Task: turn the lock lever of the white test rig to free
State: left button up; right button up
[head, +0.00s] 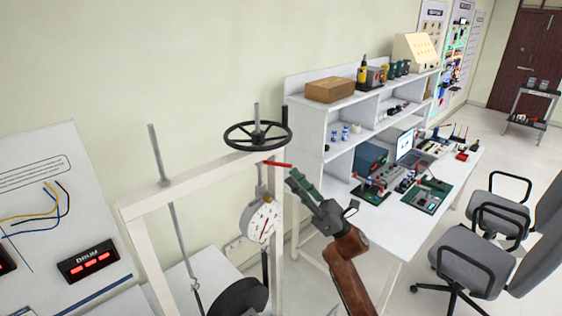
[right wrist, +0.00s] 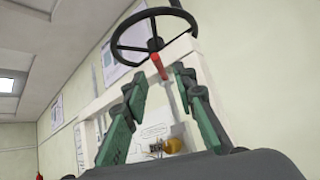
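The white test rig (head: 190,181) is an upright frame at the centre left of the head view. Its red lock lever (head: 279,164) sticks out from the top right of the frame, just below the black handwheel (head: 258,134). In the right wrist view the lever (right wrist: 157,65) points toward the camera. My right gripper (head: 293,178) is just to the right of and below the lever's end. In the right wrist view its green-padded fingers (right wrist: 158,82) stand apart with nothing held, and the lever's end shows between or just beyond their tips. My left gripper is not in view.
A round dial gauge (head: 262,219) hangs in the rig below the lever. A white workbench with shelves (head: 320,108) stands to the right, with chairs (head: 473,262) before it. A panel with a red display (head: 88,261) is at the left.

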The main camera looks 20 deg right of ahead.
aim_at(285, 166)
jog(key=x, duration=0.1)
jog(key=p+x, duration=0.1)
jog(key=x, duration=0.2)
jog(key=shift+r+p, duration=0.35)
jog(key=shift+r, duration=0.2)
jog(key=shift+w+a+r, duration=0.1)
jog(key=shift+w+r, duration=0.05)
jog(key=shift+w, duration=0.05)
jog(key=shift+a+r, duration=0.1)
grip_shut()
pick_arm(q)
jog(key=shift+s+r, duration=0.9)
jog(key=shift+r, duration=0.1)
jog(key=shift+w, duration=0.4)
